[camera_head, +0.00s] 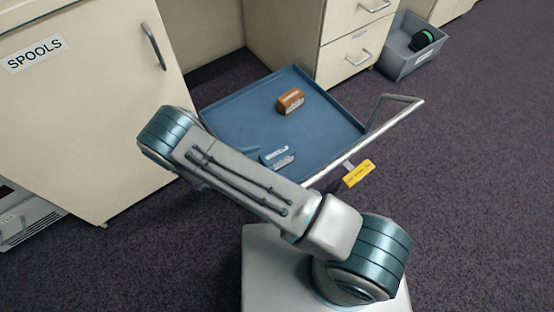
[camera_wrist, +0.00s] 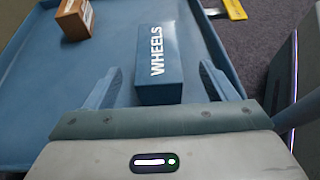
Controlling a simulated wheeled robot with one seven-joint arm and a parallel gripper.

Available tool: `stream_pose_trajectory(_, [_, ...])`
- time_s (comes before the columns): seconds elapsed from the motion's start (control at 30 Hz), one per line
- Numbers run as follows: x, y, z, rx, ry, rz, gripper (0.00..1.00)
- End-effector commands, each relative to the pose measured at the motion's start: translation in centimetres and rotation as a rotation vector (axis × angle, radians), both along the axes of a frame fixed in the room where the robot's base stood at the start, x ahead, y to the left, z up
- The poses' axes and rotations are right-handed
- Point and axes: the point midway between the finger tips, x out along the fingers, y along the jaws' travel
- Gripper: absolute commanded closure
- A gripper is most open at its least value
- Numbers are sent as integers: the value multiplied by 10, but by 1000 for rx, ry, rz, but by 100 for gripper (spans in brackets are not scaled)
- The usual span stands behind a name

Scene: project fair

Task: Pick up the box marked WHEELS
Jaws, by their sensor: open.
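The box marked WHEELS (camera_wrist: 160,60) is blue with white lettering and lies on the blue tray (camera_wrist: 110,50) of a cart. In the wrist view, my open gripper (camera_wrist: 160,70) has one finger on each side of the near part of the box, with a gap on both sides. The near end of the box reaches down to my gripper's palm edge; I cannot tell if they touch. In the head view the box (camera_head: 281,156) shows small behind my arm, which hides most of my gripper.
A brown box with a white label (camera_head: 290,100) lies farther back on the tray, also in the wrist view (camera_wrist: 72,20). The cart has a metal handle (camera_head: 395,99) and a yellow tag (camera_head: 359,173). Cabinets stand behind and left; a grey bin (camera_head: 405,65) stands at upper right.

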Motion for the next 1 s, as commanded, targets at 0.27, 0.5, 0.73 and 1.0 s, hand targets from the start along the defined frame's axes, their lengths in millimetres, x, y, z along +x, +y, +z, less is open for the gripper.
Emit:
stream_pose_trajectory(0.27, [9,-14,-7,1,1,-1,22])
stream_pose_trajectory(0.5, [27,-42,-19,-1,0,-3,22])
stream_pose_trajectory(0.73, [32,-50,-20,1,0,0,22])
stream_pose_trajectory(1.0, [32,-50,-20,1,0,-1,74])
